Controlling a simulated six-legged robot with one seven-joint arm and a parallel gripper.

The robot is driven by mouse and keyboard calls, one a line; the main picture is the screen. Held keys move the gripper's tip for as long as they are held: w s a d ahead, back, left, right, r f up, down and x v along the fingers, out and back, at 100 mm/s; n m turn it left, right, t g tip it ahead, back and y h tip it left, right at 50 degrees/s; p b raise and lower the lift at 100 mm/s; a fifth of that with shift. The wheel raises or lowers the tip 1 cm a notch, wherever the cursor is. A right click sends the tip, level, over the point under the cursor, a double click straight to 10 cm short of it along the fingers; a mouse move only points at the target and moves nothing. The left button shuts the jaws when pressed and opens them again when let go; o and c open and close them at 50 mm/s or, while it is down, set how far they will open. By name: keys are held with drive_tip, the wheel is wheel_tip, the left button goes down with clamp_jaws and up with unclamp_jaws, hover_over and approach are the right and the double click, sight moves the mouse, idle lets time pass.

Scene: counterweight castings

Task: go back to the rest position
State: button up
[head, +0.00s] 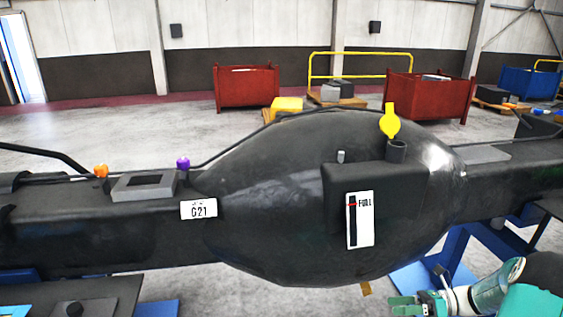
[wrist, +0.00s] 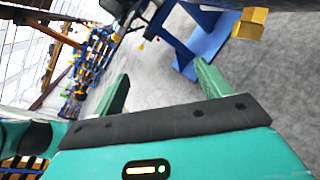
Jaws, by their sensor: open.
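My gripper (head: 403,305) is at the lower right of the head view, low in front of the big black axle-shaped casting (head: 270,225). In the wrist view its two green fingers (wrist: 163,82) stand wide apart with nothing between them. The casting carries a G21 tag (head: 199,208), a FULL gauge plate (head: 360,219) and a yellow cap (head: 390,122) tilted up at an open filler neck (head: 396,151). A small brass piece (head: 366,288) hangs under the casting, and a brass block also shows in the wrist view (wrist: 250,23), apart from the fingers.
Blue stands (head: 440,270) support the casting near my gripper. An orange knob (head: 101,171) and a purple knob (head: 183,163) rise from its left arm. Red bins (head: 247,87) and a yellow rail (head: 360,54) stand far behind. Grey floor (wrist: 170,75) shows beyond the fingers.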

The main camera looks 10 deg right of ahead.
drive_tip(key=s+a+r+n+g+h, duration=0.2)
drive_tip(key=a+r+n+g+h, duration=0.15)
drive_tip(key=a+r+n, duration=0.4)
drive_tip(key=s+a+r+n+g+h, duration=0.2)
drive_tip(key=a+r+n+h, duration=0.35)
drive_tip(key=a, duration=0.35)
drive_tip(key=s+a+r+n+t+h, duration=0.6)
drive_tip(key=s+a+r+n, duration=0.2)
drive_tip(key=n, duration=0.8)
drive_tip(key=s+r, duration=0.2)
drive_tip(key=s, duration=0.1)
drive_tip(key=shift+s+a, duration=0.35)
drive_tip(key=shift+t, duration=0.25)
drive_tip(key=c, duration=0.9)
drive_tip(key=shift+d, duration=0.2)
